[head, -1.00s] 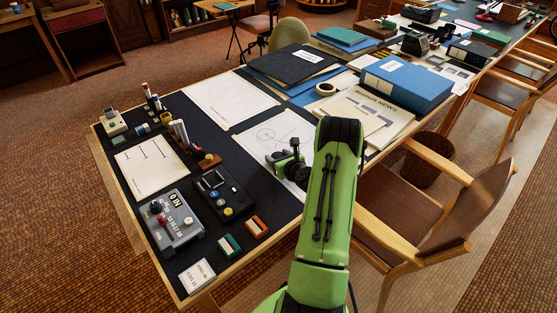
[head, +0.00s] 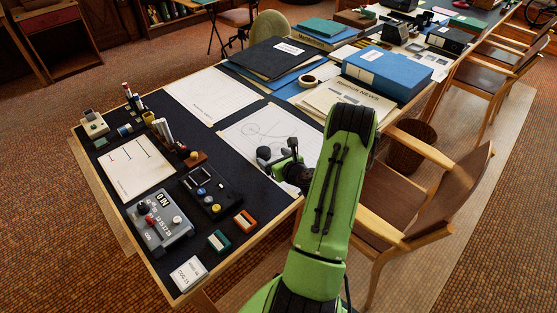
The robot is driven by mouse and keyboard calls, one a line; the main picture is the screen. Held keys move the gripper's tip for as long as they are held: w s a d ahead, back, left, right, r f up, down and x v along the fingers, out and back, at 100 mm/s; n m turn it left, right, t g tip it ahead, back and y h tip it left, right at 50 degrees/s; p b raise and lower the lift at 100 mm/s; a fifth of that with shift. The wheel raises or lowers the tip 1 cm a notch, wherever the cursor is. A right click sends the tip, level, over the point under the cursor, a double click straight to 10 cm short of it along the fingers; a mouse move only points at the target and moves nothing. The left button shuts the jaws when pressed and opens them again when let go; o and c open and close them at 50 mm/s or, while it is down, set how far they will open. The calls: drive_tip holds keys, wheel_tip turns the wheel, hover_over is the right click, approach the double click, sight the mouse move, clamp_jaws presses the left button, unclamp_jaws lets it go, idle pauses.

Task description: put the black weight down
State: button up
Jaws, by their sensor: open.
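My gripper (head: 275,160) is low over the near right part of a white drawing sheet (head: 235,130) on the dark board. The jaws are open, though the arm and wrist partly hide them. A dark rounded shape (head: 264,153) shows at the jaw end over the sheet's lower edge. I cannot tell whether it is the black weight or a finger, nor whether it touches the sheet. No other black weight can be made out clearly.
A grey device with dials (head: 161,220), a black device (head: 211,190) and green (head: 219,241) and orange (head: 245,220) blocks lie at the near left. A blue box (head: 385,75) stands behind my arm. A wooden chair (head: 395,210) is close on the right. Bare dark board lies left of my gripper.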

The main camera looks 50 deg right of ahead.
drive_tip(key=v, duration=0.4)
drive_tip(key=shift+s+a, duration=0.1)
drive_tip(key=shift+s, duration=0.1)
drive_tip(key=w+a+r+n+g+y, duration=0.2)
drive_tip(key=w+a+r+n+y, duration=0.3)
drive_tip(key=a+n, duration=0.65)
drive_tip(key=a+r+n+g+y, duration=0.25)
drive_tip(key=a+r+n, duration=0.45)
drive_tip(key=a+n, duration=0.45)
drive_tip(key=s+a+r+n+g+h, duration=0.1)
drive_tip(key=s+a+r+n, duration=0.3)
drive_tip(key=s+n, duration=0.4)
drive_tip(key=s+a+r+n+g+h, duration=0.1)
drive_tip(key=s+a+r+n+h, duration=0.1)
drive_tip(key=s+a+r+n, duration=0.3)
drive_tip(key=s+n, duration=0.3)
drive_tip(key=s, duration=0.3)
drive_tip(key=shift+s+a+r+n, duration=0.15)
drive_tip(key=shift+a+n, duration=0.05)
drive_tip(key=shift+n, duration=0.2)
drive_tip(key=shift+g, duration=0.25)
wheel_tip(320, 180, up, 11)
drive_tip(key=p, duration=1)
drive_tip(key=shift+f, duration=0.25)
